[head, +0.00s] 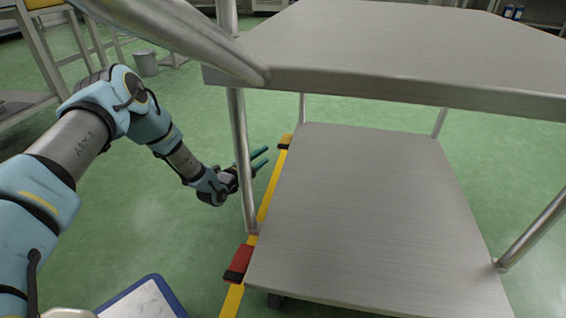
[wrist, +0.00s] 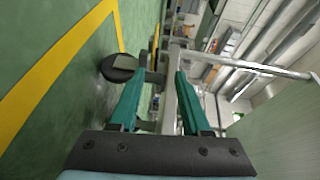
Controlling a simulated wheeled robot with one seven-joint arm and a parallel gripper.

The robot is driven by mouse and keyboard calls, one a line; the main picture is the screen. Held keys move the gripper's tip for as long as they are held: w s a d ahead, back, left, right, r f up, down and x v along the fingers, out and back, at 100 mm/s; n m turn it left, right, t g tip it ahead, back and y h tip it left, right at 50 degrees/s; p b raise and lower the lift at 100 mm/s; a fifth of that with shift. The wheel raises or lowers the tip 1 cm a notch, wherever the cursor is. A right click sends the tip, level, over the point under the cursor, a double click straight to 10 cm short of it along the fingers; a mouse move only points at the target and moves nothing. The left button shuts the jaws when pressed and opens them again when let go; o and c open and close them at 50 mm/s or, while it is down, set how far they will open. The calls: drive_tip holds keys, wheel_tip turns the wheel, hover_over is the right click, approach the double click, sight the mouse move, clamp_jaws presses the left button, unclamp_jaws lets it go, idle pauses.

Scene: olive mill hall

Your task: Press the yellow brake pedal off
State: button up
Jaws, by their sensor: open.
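A steel cart (head: 360,210) with two shelves fills the right of the head view. A small yellow pedal (head: 287,138) with a dark end shows at the far left corner of its lower shelf. A red pedal (head: 242,258) with a dark end is at the near left corner. My gripper (head: 264,158) is open and empty, just left of the yellow pedal and apart from it in the picture. In the wrist view its two teal fingers (wrist: 158,78) are spread, with a dark round part, perhaps a caster (wrist: 118,68), beyond them. I cannot pick out the yellow pedal there.
A cart post (head: 242,160) stands close beside my gripper. A yellow strip (head: 268,195), seemingly floor tape, runs along the cart's left side. A blue-edged board (head: 145,300) is at the bottom. A grey bucket (head: 146,63) stands far left.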

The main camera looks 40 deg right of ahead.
sight(281, 148)
drive_tip(key=shift+h, duration=0.3)
drive_tip(key=d+b, duration=0.2)
drive_tip(key=d, duration=0.1)
drive_tip(key=d+f+b, duration=0.1)
drive_tip(key=d+b, duration=0.1)
drive_tip(key=d, duration=0.1)
drive_tip(key=d+f+b, duration=0.1)
drive_tip(key=d+b, duration=0.1)
drive_tip(key=d, duration=0.1)
drive_tip(key=shift+w+d+f, duration=0.1)
drive_tip(key=shift+w+d, duration=0.4)
drive_tip(key=shift+d, duration=0.55)
drive_tip(key=shift+c, duration=0.2)
clamp_jaws()
drive_tip(key=shift+r, duration=0.2)
